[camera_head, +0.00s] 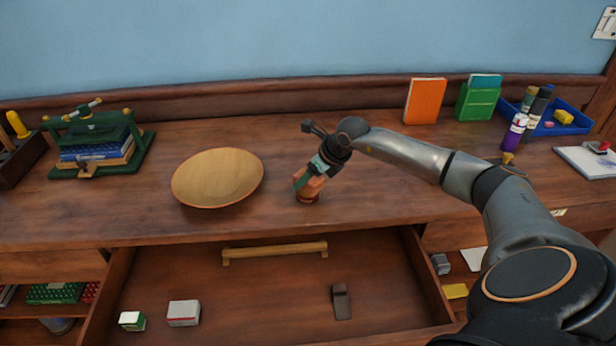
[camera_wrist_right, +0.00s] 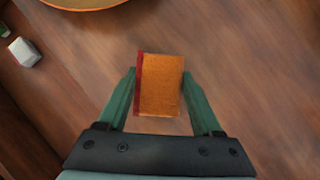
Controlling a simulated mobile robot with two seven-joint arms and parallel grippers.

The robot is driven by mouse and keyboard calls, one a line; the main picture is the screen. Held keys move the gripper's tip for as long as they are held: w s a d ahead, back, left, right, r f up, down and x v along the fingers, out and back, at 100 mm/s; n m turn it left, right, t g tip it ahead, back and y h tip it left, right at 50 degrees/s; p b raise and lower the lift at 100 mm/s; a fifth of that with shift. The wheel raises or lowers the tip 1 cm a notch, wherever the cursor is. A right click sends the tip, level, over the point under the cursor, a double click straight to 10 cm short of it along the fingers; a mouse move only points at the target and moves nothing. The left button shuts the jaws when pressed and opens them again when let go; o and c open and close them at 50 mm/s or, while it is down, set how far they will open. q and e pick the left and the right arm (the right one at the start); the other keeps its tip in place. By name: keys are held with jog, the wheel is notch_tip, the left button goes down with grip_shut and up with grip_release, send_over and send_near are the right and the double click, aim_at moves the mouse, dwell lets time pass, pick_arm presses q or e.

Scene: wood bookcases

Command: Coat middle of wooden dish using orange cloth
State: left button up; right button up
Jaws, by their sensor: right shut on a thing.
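The wooden dish (camera_head: 218,178) is a wide, shallow, pale round bowl on the left half of the desk top. Its inside is empty and plain tan. Its edge also shows at the top of the right wrist view (camera_wrist_right: 85,4). My right gripper (camera_head: 306,181) is just right of the dish, low over the desk. It is shut on the orange cloth (camera_wrist_right: 161,85), which looks like a small orange block with a dark red edge between the green fingers. In the head view the cloth (camera_head: 308,190) is partly hidden and looks at or close to the desk surface. My left gripper is out of view.
An open drawer (camera_head: 270,300) below holds small boxes and a dark item. A green book press (camera_head: 95,145) stands at the left. An orange book (camera_head: 424,101), a green box (camera_head: 477,101), a purple bottle (camera_head: 514,132) and a blue tray (camera_head: 560,118) stand back right.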

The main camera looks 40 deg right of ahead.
jog(key=shift+f+b, duration=0.3)
jog(key=shift+f, duration=0.15)
dwell(1.1)
jog(key=shift+r+p, duration=2.5)
jog(key=shift+r, duration=1.1)
